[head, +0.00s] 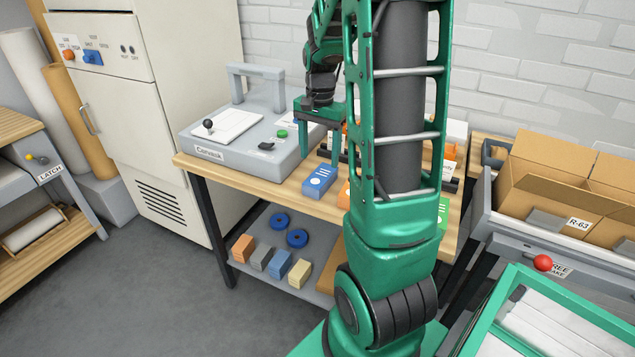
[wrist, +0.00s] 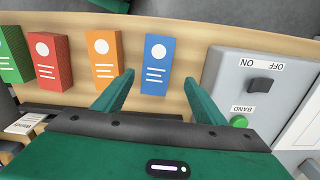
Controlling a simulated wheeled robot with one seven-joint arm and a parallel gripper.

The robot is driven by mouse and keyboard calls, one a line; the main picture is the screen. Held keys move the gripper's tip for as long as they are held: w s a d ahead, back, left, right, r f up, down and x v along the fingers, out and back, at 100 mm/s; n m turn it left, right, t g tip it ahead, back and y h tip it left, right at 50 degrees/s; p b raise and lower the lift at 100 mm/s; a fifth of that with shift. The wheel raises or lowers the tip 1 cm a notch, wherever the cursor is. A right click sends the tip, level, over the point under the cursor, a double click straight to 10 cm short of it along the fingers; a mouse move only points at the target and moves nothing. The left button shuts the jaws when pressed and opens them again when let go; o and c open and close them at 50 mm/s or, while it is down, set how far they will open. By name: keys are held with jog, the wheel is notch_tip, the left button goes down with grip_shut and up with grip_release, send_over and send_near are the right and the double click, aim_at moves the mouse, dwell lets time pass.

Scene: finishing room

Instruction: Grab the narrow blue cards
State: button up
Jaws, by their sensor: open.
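The narrow blue cards form an upright-edged blue block (head: 319,182) with a white circle and white lines, on the wooden table beside the grey machine. In the wrist view the blue cards (wrist: 157,65) lie between and just beyond my two green fingertips, with clear gaps at both sides. My gripper (head: 320,150) is open and empty above and slightly behind the blue cards, pointing down. It also shows in the wrist view (wrist: 160,82). No finger visibly touches the cards.
Orange (wrist: 103,60), red (wrist: 49,62) and green (wrist: 7,55) card blocks stand in a row left of the blue cards in the wrist view. The grey machine (wrist: 222,75) is close on the right. A lower shelf (head: 255,262) holds small blocks and blue rings (head: 297,238).

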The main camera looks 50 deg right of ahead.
aim_at(321, 175)
jog(key=shift+s+f, duration=0.2)
jog(key=shift+f, duration=1.75)
jog(key=shift+s+f, duration=0.15)
jog(key=shift+f, duration=1.75)
jog(key=shift+c, duration=0.6)
jog(key=c, duration=1.2)
jog(key=shift+o, duration=0.2)
jog(key=shift+r, duration=0.1)
